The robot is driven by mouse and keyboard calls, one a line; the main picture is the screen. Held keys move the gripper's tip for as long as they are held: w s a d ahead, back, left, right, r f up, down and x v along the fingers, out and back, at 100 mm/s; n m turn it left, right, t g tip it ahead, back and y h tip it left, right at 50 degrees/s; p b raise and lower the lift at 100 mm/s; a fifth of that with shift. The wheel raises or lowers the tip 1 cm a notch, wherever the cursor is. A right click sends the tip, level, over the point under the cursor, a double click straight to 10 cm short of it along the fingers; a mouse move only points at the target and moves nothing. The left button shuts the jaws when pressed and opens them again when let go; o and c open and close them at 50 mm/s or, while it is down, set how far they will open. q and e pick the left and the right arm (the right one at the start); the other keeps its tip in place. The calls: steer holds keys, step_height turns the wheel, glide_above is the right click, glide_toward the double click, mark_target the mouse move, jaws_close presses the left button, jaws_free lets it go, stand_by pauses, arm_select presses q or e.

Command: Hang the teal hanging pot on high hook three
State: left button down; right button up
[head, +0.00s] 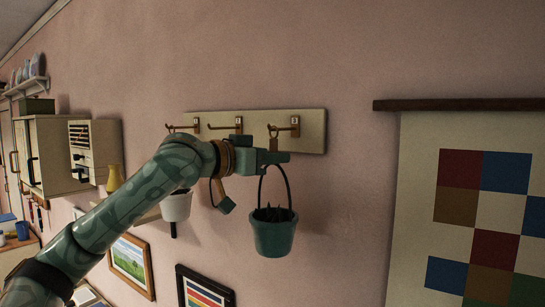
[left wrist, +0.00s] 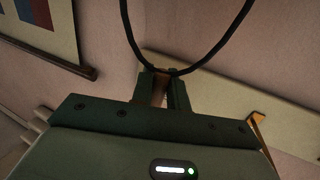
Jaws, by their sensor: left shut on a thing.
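The teal hanging pot (head: 273,235) hangs roughly upright below my left gripper (head: 280,158), with dark leaves at its rim. My left gripper is shut on the top of its dark loop handle (head: 263,190); the left wrist view also shows the handle (left wrist: 205,55) at the fingertips (left wrist: 163,88). A pale board (head: 315,132) on the wall bears three copper hooks: left (head: 174,128), middle (head: 238,124) and right (head: 290,124). No numbers are readable. The gripper is just below the right hook, and the handle appears apart from it. My right gripper is out of view.
A white pot (head: 176,207) hangs left of the teal pot, partly behind my arm. A checkered wall hanging (head: 420,190) is at the right. A cabinet (head: 50,150) stands out at the left. Framed pictures (head: 205,290) are below.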

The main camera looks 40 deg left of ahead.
arm_select(q)
steer(key=shift+r, duration=0.1)
steer(key=c, duration=1.3)
jaws_free()
steer(key=shift+s+a+f+b, duration=0.1)
steer(key=shift+s+f+b, duration=0.1)
steer(key=shift+s+b, duration=0.15)
steer(key=b+v, duration=1.1)
steer(key=v, duration=0.4)
steer(key=shift+s+r, duration=0.15)
steer(key=shift+s, duration=0.25)
